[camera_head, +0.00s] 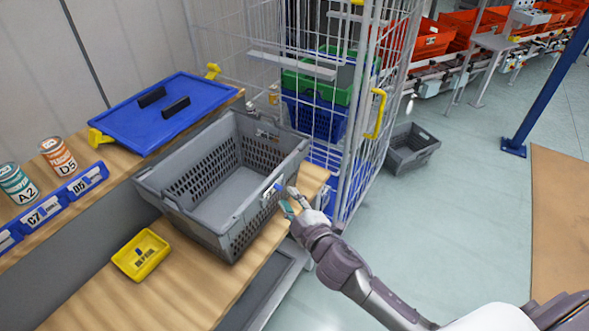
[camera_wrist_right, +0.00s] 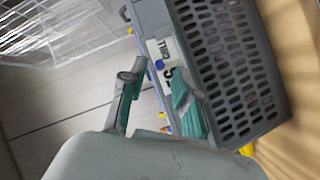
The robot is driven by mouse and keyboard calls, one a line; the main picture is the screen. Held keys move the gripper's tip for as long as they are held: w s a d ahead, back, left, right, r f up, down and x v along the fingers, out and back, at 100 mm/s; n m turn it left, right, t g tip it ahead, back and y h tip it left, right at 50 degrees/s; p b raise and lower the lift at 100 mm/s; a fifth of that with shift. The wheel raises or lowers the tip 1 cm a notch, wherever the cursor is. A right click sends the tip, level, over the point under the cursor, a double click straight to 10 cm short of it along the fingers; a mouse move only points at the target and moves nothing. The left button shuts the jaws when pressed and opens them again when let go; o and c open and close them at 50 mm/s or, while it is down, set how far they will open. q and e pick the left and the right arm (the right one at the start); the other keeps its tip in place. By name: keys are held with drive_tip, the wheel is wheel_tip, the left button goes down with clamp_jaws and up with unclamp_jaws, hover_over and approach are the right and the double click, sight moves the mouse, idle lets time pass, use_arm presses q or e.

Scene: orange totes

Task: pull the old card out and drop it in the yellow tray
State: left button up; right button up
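A grey tote (camera_head: 228,235) with slotted walls stands on the wooden bench. A white card (camera_head: 270,192) shows on its near right wall; in the right wrist view the white card (camera_wrist_right: 163,49) sits at the tote's wall with dark print, partly hidden by a finger. My right gripper (camera_head: 289,199) is just outside that wall, close to the card. In the right wrist view its teal-padded fingers (camera_wrist_right: 155,85) are apart, with nothing visibly held between them. The yellow tray (camera_head: 125,263) lies on the bench, left of and nearer than the tote. My left gripper is not in view.
A blue lid (camera_head: 150,125) lies on the raised shelf behind the tote. Cans (camera_head: 58,156) and blue labelled bins (camera_head: 75,190) are at the left. A wire cage trolley (camera_head: 345,150) stands behind my right gripper.

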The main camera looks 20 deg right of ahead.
drive_tip(key=w+a+r+n+y, duration=0.1)
drive_tip(key=a+r+n+y, duration=0.75)
drive_tip(key=r+n, duration=0.35)
drive_tip(key=n+g+h+p, duration=0.2)
drive_tip(key=n+g+h, duration=0.4)
drive_tip(key=n+g, duration=0.9)
approach(280, 187)
wheel_tip(280, 187, down, 2)
drive_tip(key=s+n+t, duration=0.3)
drive_tip(key=n+t, duration=0.1)
use_arm(q)
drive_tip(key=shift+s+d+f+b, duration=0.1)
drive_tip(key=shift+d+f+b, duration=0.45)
drive_tip(key=shift+b, duration=1.2)
use_arm(e)
drive_tip(key=shift+a+x, duration=0.1)
drive_tip(key=shift+x, duration=1.85)
drive_tip(key=shift+a+x, duration=0.15)
drive_tip(key=shift+x, duration=1.75)
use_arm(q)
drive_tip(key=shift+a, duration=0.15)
use_arm(e)
drive_tip(key=shift+r, duration=0.15)
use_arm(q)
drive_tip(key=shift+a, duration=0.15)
use_arm(e)
clamp_jaws()
